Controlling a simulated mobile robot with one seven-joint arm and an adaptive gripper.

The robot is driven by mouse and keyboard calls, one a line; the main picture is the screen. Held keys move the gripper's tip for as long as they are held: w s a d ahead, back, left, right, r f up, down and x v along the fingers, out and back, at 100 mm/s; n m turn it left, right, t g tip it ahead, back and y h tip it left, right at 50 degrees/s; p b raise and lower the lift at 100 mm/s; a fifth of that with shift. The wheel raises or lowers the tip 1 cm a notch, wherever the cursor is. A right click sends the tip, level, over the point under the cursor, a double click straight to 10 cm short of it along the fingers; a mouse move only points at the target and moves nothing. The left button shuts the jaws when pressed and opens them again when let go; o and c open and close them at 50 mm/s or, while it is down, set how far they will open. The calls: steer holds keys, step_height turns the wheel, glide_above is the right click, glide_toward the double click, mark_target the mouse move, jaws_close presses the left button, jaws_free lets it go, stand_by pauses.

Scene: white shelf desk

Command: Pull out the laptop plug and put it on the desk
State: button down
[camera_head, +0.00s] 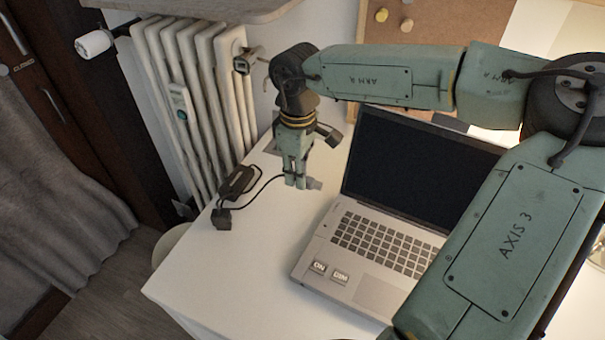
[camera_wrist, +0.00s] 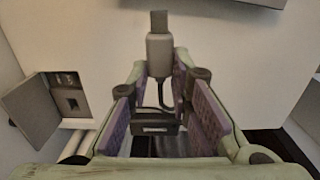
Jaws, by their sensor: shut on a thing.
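The open silver laptop (camera_head: 372,235) with a dark screen stands on the white desk (camera_head: 240,275). My gripper (camera_head: 297,182) is left of the laptop, pointing down, and is shut on the grey laptop plug (camera_head: 315,184). In the wrist view the plug (camera_wrist: 159,50) sits between the purple finger pads, its connector end bare and pointing up in the picture. The plug is apart from the laptop's side. A black cable runs from it to a black power adapter (camera_head: 238,182) on the desk's left part. The exact height of the plug above the desk is hard to tell.
A black block (camera_head: 221,218) lies by the desk's left edge. A white radiator (camera_head: 196,100) stands close behind that edge. A corkboard (camera_head: 425,20) hangs behind the laptop. The desk's front left part is clear. My arm hides the laptop's right side.

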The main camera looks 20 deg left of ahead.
steer(key=shift+a+b, duration=0.9)
steer(key=shift+a, duration=0.75)
